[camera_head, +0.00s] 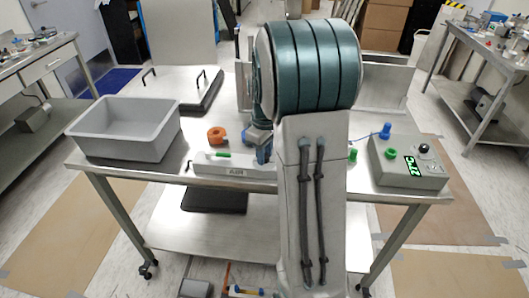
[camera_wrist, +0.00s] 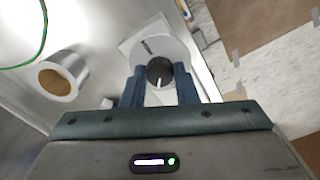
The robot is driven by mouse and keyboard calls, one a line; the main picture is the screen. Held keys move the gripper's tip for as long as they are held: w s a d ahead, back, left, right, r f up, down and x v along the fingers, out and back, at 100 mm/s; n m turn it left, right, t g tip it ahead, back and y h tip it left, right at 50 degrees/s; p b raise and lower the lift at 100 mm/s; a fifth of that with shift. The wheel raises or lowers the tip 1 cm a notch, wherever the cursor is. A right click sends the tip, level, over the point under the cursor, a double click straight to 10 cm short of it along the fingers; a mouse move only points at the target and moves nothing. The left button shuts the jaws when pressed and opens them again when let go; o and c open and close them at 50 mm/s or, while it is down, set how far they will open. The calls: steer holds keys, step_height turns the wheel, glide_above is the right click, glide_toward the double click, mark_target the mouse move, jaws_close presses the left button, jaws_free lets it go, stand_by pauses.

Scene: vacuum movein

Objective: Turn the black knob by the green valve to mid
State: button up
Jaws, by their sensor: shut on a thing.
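The black knob (camera_wrist: 160,70) sits between my two fingertips in the wrist view. Its white pointer line faces toward the bottom of that picture. My gripper (camera_wrist: 159,82) is shut on the knob, one blue-grey finger on each side. It also shows in the head view (camera_head: 263,152), at the right end of the light grey box marked AIR (camera_head: 236,171). The green valve handle (camera_head: 222,155) lies on top of that box. In the head view the knob is hidden by my gripper and arm.
A grey bin (camera_head: 125,128) stands at the table's left. An orange part (camera_head: 217,135) lies behind the AIR box. A control box (camera_head: 408,165) with green display and buttons is at the right. A silver cylinder (camera_wrist: 79,84) and a green cable (camera_wrist: 43,35) show in the wrist view.

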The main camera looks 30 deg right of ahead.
steer(key=m, duration=0.5)
steer(key=shift+m, duration=0.3)
steer(key=shift+m+p, duration=0.3)
steer(key=shift+m, duration=1.9)
steer(key=o, duration=1)
step_height(320, 180, up, 14)
steer(key=shift+f, duration=0.1)
